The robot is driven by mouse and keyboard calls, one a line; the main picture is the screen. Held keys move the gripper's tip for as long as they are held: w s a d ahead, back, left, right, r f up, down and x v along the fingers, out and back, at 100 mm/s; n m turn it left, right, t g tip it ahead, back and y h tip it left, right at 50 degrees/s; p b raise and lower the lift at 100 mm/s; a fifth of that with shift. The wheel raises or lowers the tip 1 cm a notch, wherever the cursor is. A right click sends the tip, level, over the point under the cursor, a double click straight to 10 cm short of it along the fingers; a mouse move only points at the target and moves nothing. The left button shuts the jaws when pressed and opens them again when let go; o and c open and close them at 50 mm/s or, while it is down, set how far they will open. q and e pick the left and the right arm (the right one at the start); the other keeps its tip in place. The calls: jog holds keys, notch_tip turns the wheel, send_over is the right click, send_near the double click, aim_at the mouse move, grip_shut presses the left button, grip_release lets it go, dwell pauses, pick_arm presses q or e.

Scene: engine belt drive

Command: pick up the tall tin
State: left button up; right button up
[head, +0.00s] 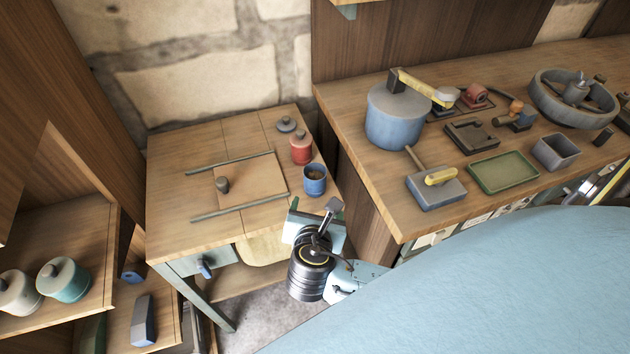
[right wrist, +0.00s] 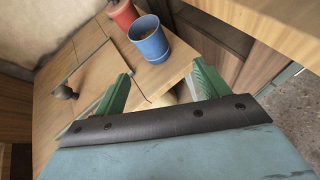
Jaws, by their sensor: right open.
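On the small wooden table (head: 175,228) stand a red lidded tin (head: 301,150) and, in front of it, a blue open tin (head: 314,187) with something brown inside. Which one is the tall tin I cannot tell for sure. My right gripper (head: 316,206) is at the table's front right corner, just on the near side of the blue tin. In the right wrist view its green fingers (right wrist: 161,90) are spread and empty, with the blue tin (right wrist: 152,47) beyond them and the red tin (right wrist: 123,14) partly cut off behind. My left gripper is not in view.
A loose grey lid (head: 287,124) lies behind the red tin. A sliding panel with a knob (head: 222,184) lies between two rails. The higher workbench (head: 385,195) on the right holds a big blue pot (head: 393,125) and several tools. Lidded pots (head: 63,279) stand on the left shelf.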

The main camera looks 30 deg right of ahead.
aim_at(316, 174)
jog(key=w+d+f+b, duration=0.1)
jog(key=w+d, duration=0.1)
jog(key=w, duration=0.1)
jog(key=w+d+f+n+b, duration=0.1)
jog(key=w+d+f, duration=0.1)
jog(key=w, duration=0.2)
jog(key=w+d+f+n+t+b, duration=0.1)
jog(key=w+d, duration=0.2)
jog(key=w, duration=0.1)
jog(key=shift+w+f, duration=0.15)
jog(key=shift+f, duration=0.15)
jog(key=shift+h, duration=0.3)
jog(key=c, duration=1)
notch_tip(316, 174, up, 9)
jog(key=p, duration=0.3)
jog(key=shift+c, duration=0.2)
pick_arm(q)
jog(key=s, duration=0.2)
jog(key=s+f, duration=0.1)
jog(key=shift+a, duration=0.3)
pick_arm(e)
jog(key=s+a+r+n+t+y, duration=0.1)
jog(key=s+a+r+n+y, duration=0.2)
jog(key=r, duration=0.3)
jog(key=s+a+r+n+t+y, duration=0.1)
jog(key=s+a+r+n+y, duration=0.2)
jog(key=a+r, duration=0.3)
jog(key=shift+a+r+n+t+y, duration=0.2)
jog(key=shift+r+n+t+y, duration=0.1)
jog(key=shift+n+y, duration=0.5)
